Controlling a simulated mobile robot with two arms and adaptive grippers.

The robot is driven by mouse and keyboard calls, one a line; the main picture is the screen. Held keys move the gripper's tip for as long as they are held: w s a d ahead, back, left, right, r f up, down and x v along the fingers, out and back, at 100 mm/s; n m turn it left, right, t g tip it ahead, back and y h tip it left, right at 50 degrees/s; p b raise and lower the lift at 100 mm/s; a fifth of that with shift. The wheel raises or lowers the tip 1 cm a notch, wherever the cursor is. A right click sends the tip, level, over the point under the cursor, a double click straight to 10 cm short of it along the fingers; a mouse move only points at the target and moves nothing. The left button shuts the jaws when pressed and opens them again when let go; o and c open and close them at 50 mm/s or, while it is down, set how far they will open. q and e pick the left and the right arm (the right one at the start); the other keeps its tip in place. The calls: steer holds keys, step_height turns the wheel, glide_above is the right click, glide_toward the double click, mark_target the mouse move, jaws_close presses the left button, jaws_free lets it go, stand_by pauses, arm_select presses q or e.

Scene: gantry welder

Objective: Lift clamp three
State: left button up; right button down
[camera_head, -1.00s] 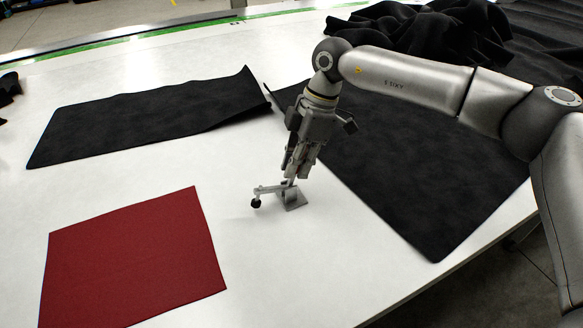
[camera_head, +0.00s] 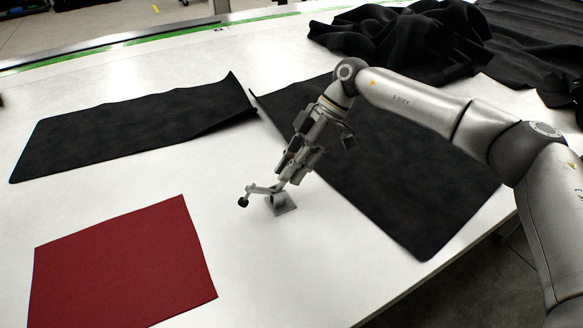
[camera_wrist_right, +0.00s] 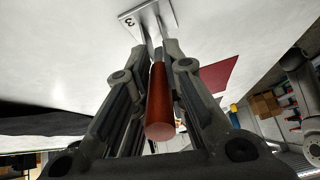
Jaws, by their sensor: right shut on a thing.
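Clamp three is a small grey toggle clamp with a flat base plate (camera_head: 284,205) and a black-tipped arm (camera_head: 262,190). It appears to sit on the white table. In the right wrist view its base plate (camera_wrist_right: 146,16) bears the number 3, and its red handle (camera_wrist_right: 160,105) runs between my fingers. My right gripper (camera_head: 284,178) is shut on the handle and leans down from the upper right; its fingers also show in the right wrist view (camera_wrist_right: 158,52). In the head view the fingers hide most of the handle. My left gripper is not in view.
A red cloth (camera_head: 123,262) lies at the front left. A flat black cloth (camera_head: 130,130) lies behind it, another (camera_head: 390,180) lies right of the clamp under my arm. Crumpled black fabric (camera_head: 400,40) is at the back. White table (camera_head: 215,185) is bare around the clamp.

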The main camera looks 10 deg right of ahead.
steer(key=c, duration=1.4)
jaws_free()
steer(key=v, duration=1.2)
